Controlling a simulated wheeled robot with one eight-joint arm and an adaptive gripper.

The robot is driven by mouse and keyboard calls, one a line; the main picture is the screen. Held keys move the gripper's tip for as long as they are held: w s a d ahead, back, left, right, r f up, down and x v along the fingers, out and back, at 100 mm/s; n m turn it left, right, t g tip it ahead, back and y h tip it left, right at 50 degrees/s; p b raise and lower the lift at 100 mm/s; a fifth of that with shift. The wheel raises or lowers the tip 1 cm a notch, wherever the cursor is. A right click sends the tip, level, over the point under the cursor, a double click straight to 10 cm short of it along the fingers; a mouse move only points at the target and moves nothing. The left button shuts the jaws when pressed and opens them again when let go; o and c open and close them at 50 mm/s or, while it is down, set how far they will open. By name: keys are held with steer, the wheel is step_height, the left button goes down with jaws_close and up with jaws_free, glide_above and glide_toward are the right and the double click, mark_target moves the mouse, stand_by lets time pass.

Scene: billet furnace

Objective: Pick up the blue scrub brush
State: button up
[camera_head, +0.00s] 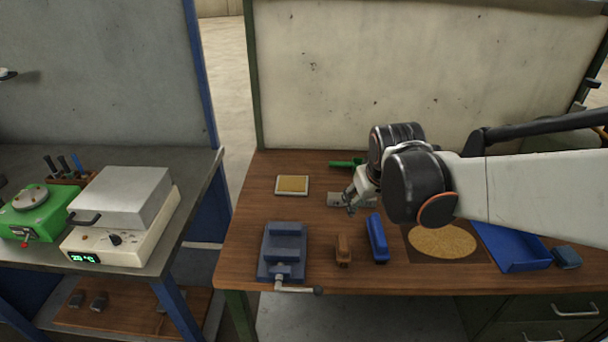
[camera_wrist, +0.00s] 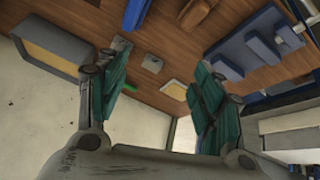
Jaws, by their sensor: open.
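The blue scrub brush (camera_head: 377,238) lies on the wooden workbench, right of a brown brush (camera_head: 343,250). In the wrist view a blue piece, which looks like the brush (camera_wrist: 135,14), shows at the top edge and is cut off. My gripper (camera_head: 352,202) is beyond the blue brush in the head view, near a small grey metal plate. In the wrist view my gripper (camera_wrist: 160,85) has its two green-padded fingers wide apart with nothing between them. The blue brush is outside the fingers.
A blue vise (camera_head: 282,252) stands left of the brushes. A round tan mat (camera_head: 442,241) and a blue tray (camera_head: 515,245) are to the right. A framed yellow pad (camera_head: 292,185) and a green item (camera_head: 345,163) lie farther back. A wall panel rises behind.

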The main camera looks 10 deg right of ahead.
mark_target(380, 229)
steer(key=w+d+f+m+b, duration=0.1)
steer(key=d+f, duration=0.1)
steer(key=f, duration=0.2)
steer(key=w+d+f+m+b, duration=0.1)
steer(key=d+f, duration=0.2)
steer(key=f, duration=0.2)
steer(key=w+d+f+m+g+b, duration=0.1)
steer(key=d+f+b, duration=0.1)
steer(key=f, duration=0.3)
steer(key=shift+w+d+f, duration=0.1)
steer(key=shift+w+d, duration=0.15)
steer(key=shift+d, duration=0.15)
steer(key=shift+b+x, duration=1.3)
steer(key=shift+x, duration=1.35)
steer(key=shift+d, duration=0.15)
steer(key=shift+c, duration=0.6)
steer(key=c, duration=1.1)
